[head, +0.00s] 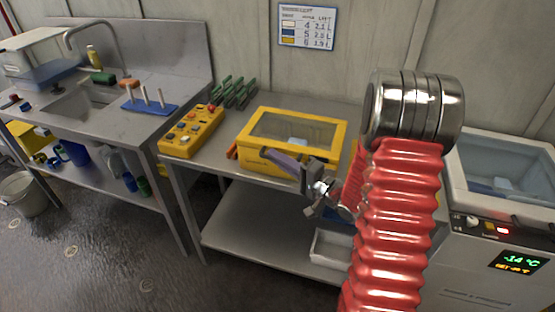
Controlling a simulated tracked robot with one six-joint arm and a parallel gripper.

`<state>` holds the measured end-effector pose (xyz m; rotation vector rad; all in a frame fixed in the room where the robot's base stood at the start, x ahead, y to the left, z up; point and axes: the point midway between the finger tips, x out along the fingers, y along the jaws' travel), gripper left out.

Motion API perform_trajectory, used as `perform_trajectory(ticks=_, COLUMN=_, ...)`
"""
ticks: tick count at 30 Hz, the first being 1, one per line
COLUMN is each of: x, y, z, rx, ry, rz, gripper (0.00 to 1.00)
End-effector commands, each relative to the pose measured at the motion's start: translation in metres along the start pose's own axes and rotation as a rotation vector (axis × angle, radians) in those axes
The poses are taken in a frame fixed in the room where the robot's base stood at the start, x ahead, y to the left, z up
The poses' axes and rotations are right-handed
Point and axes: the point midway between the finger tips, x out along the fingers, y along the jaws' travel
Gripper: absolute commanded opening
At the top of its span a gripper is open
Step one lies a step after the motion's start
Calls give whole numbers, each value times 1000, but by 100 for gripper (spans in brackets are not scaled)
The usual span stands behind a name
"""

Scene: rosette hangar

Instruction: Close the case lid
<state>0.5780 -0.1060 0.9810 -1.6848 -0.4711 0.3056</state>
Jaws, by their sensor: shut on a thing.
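The yellow case (250,161) sits on the grey metal table in the middle of the head view. Its lid (290,112), a yellow frame around a clear window, lies over the case. I cannot tell whether it is fully down. A pale shape shows dimly through the window. My gripper (306,176) is at the case's front right side. It is shut on a flat purple-grey bar (284,163), which points left across the case's front. I cannot tell whether the bar touches the case. My red ribbed arm hides the area right of the case.
A yellow button box (191,132) and green-handled tools (234,92) stand left of the case. A sink bench (150,60) is at the left. A freezer unit (500,215) stands at the right. A pale bin (330,247) sits on the lower shelf.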

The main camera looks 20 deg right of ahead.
Motion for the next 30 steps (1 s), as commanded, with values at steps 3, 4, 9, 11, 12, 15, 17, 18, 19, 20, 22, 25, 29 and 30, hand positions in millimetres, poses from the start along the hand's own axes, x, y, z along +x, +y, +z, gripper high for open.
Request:
perform_trajectory(ticks=3, x=-2, y=6, z=-1, rx=8, ry=7, rz=16, gripper=0)
perform_trajectory(ticks=4, x=-2, y=7, z=0, rx=8, ry=7, rz=16, gripper=0)
perform_trajectory(ticks=9, x=-1, y=7, z=1, rx=9, ry=5, rz=16, gripper=18)
perform_trajectory(ticks=11, x=-1, y=6, z=1, rx=8, ry=4, rz=15, gripper=18)
perform_trajectory(ticks=12, x=0, y=6, z=1, rx=8, ry=3, rz=15, gripper=18)
perform_trajectory(ticks=15, x=0, y=5, z=2, rx=7, ry=1, rz=13, gripper=18)
perform_trajectory(ticks=17, x=0, y=5, z=2, rx=7, ry=0, rz=12, gripper=18)
perform_trajectory(ticks=18, x=0, y=5, z=2, rx=7, ry=-1, rz=12, gripper=18)
perform_trajectory(ticks=19, x=1, y=4, z=2, rx=6, ry=-1, rz=11, gripper=18)
perform_trajectory(ticks=20, x=1, y=4, z=2, rx=6, ry=-1, rz=11, gripper=18)
perform_trajectory(ticks=22, x=1, y=4, z=2, rx=6, ry=-2, rz=10, gripper=18)
perform_trajectory(ticks=25, x=0, y=4, z=2, rx=6, ry=-2, rz=10, gripper=18)
perform_trajectory(ticks=29, x=-6, y=4, z=2, rx=6, ry=-1, rz=10, gripper=18)
perform_trajectory(ticks=30, x=-9, y=4, z=2, rx=6, ry=-1, rz=10, gripper=18)
